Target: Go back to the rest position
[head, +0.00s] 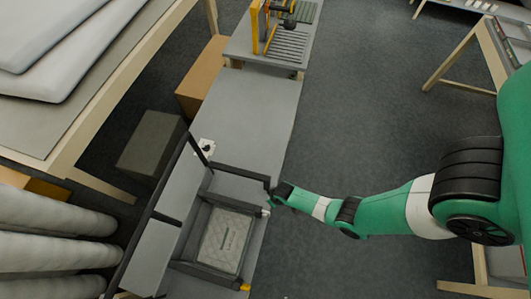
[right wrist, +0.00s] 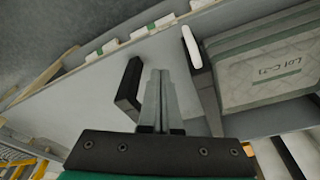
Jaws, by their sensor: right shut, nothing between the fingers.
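My right arm reaches in from the right of the head view. Its gripper (head: 270,201) is at the right edge of the dark frame on the grey table, beside the frame's corner. In the right wrist view the two fingers (right wrist: 160,76) are together and empty. A quilted pale stack with a printed label (head: 224,240) lies inside the dark frame (head: 236,174). The stack also shows at the right of the right wrist view (right wrist: 270,72), apart from the fingers. My left gripper is not in view.
The grey table (head: 245,115) is bare beyond the frame. A dark bar (right wrist: 129,88) and a white-tipped dark post (right wrist: 191,47) stand close on either side of my right fingers. Several white rolls (head: 50,245) lie at the left. Open floor (head: 350,110) lies right of the table.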

